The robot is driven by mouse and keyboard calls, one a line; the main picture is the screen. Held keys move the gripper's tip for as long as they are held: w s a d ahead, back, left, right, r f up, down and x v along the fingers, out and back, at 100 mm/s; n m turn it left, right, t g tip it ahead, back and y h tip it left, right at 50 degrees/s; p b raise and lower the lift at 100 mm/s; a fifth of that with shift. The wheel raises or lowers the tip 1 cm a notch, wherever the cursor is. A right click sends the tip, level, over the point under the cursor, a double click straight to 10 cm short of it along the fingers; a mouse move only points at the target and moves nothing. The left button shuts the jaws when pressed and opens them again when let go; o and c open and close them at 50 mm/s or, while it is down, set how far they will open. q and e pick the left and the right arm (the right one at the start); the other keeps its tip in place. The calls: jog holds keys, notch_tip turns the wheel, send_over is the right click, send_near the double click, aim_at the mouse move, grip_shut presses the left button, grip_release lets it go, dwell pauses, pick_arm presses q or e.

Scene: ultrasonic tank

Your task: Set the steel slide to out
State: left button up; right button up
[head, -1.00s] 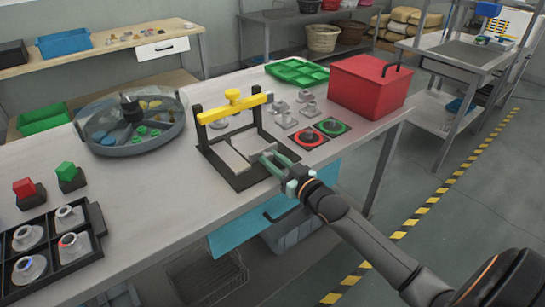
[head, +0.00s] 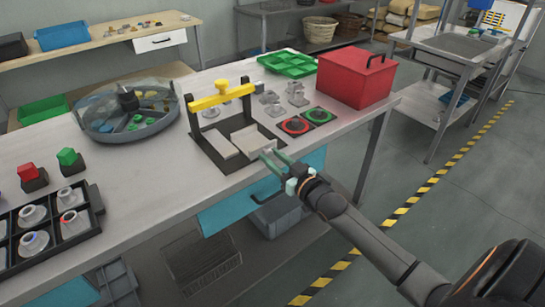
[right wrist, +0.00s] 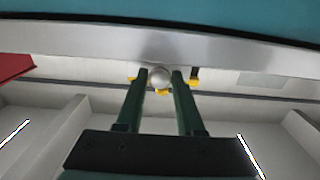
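The black fixture (head: 223,164) with a yellow crossbar (head: 222,95) stands on the bench. Two pale plates lie in its base: a left plate (head: 220,144) and a right plate (head: 252,137), which I take for the steel slide. My right gripper (head: 269,154) is at the front end of the right plate, over the bench's front edge. In the right wrist view, its two green fingers (right wrist: 160,82) stand apart on either side of a round steel knob (right wrist: 160,76). No clear grip on the knob shows. My left gripper is out of view.
Red and green ringed discs (head: 295,125) and a red box (head: 355,82) are right of the fixture. A round grey tray (head: 150,137) and a black rack (head: 62,250) are to the left. A teal panel (head: 240,205) hangs below the bench edge.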

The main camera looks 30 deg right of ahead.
jog(key=shift+o, duration=0.7)
jog(key=shift+s, duration=0.15)
jog(key=shift+o, duration=1.2)
jog(key=shift+r, duration=0.1)
jog(key=s+d, duration=0.1)
jog(key=s, duration=1.1)
jog(key=shift+s, duration=0.2)
jog(key=s+a+f+n+g+y+p, duration=0.1)
jog(key=s+a+f+g+p, duration=0.3)
jog(key=s+a+f+g, duration=0.5)
jog(key=s+a+f, duration=0.6)
jog(key=a+f, duration=0.3)
jog(key=f, duration=0.1)
jog(key=shift+a+f, duration=0.2)
